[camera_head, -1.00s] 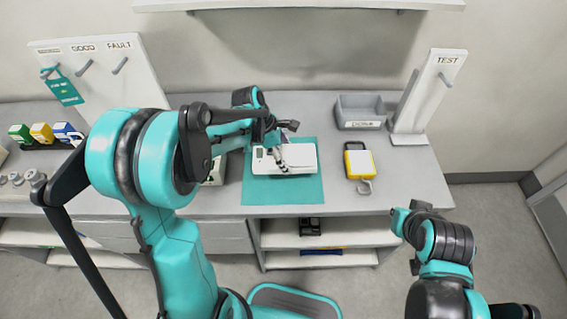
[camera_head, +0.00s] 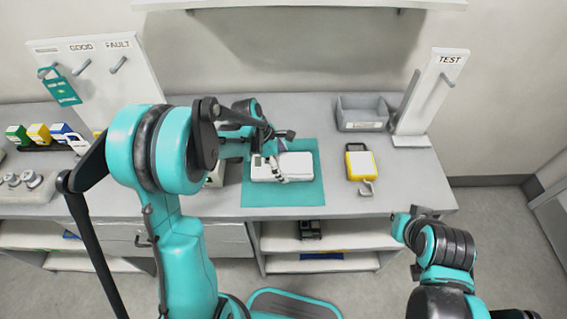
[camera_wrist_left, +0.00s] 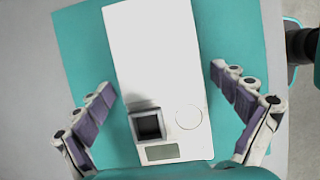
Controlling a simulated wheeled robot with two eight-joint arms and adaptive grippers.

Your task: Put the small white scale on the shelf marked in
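The small white scale (camera_head: 300,166) lies on the teal mat (camera_head: 285,195) on the table. In the left wrist view the scale (camera_wrist_left: 155,50) shows a display, a round button and a dark square. My left gripper (camera_head: 274,166) is over the scale's left part. In the left wrist view its fingers (camera_wrist_left: 162,85) are spread on either side of the scale, with gaps showing mat. My right gripper (camera_head: 402,222) hangs off the table's front edge, its fingers not clear. Open shelves (camera_head: 345,242) lie under the table; I can read no "in" mark.
A yellow hanging scale (camera_head: 361,163) with a hook lies right of the mat. A grey bin (camera_head: 362,111) and a TEST board (camera_head: 430,95) stand behind it. A dark object (camera_head: 310,229) sits on the upper shelf. A GOOD and FAULT board (camera_head: 100,75) stands left.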

